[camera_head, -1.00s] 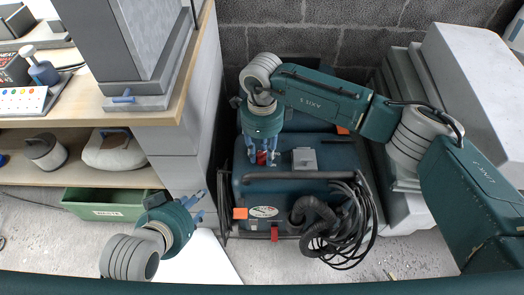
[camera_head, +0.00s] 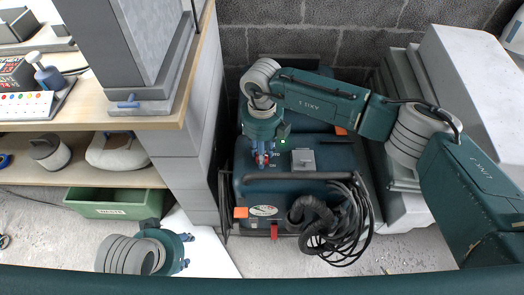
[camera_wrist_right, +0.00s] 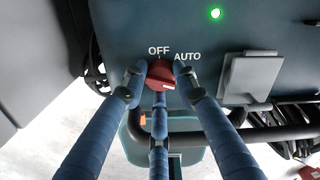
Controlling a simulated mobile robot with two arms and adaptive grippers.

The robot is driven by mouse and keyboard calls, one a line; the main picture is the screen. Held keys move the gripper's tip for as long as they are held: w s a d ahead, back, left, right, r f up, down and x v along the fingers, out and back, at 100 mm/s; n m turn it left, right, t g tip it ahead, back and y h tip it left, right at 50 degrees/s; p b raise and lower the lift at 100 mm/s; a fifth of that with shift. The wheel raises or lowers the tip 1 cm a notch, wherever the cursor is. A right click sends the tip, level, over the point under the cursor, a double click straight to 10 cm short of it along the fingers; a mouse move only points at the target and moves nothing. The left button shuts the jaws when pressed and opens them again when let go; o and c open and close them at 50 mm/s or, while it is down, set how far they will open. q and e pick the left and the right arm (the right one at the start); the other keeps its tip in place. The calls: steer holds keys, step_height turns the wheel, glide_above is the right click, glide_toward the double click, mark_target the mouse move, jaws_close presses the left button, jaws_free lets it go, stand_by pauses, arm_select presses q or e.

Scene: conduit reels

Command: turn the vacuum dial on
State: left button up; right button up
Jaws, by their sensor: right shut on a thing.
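The red dial (camera_wrist_right: 161,73) is on the dark teal vacuum (camera_wrist_right: 120,35), below the printed words OFF and AUTO. My right gripper (camera_wrist_right: 160,80) is shut on the dial, with its blue fingers around it. Fingers cover part of the dial, and I cannot tell exactly where it points. A green light (camera_wrist_right: 215,14) glows on the panel, up and right of the dial. In the head view, my right gripper (camera_head: 262,160) reaches down onto the vacuum (camera_head: 330,155), and the green light (camera_head: 284,141) shows beside it. My left gripper (camera_head: 188,250) is open and empty, low over the floor.
A grey flap (camera_head: 303,160) sits right of the dial. A black hose and cable (camera_head: 345,220) hang on the vacuum's front. A workbench (camera_head: 150,122) and a green waste bin (camera_head: 115,210) stand left. A block wall (camera_head: 380,30) closes the back.

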steer(key=shift+m+p, duration=0.3)
steer(key=shift+m, duration=0.8)
steer(key=o, duration=1.1)
steer(key=shift+o, duration=0.2)
step_height(320, 180, up, 12)
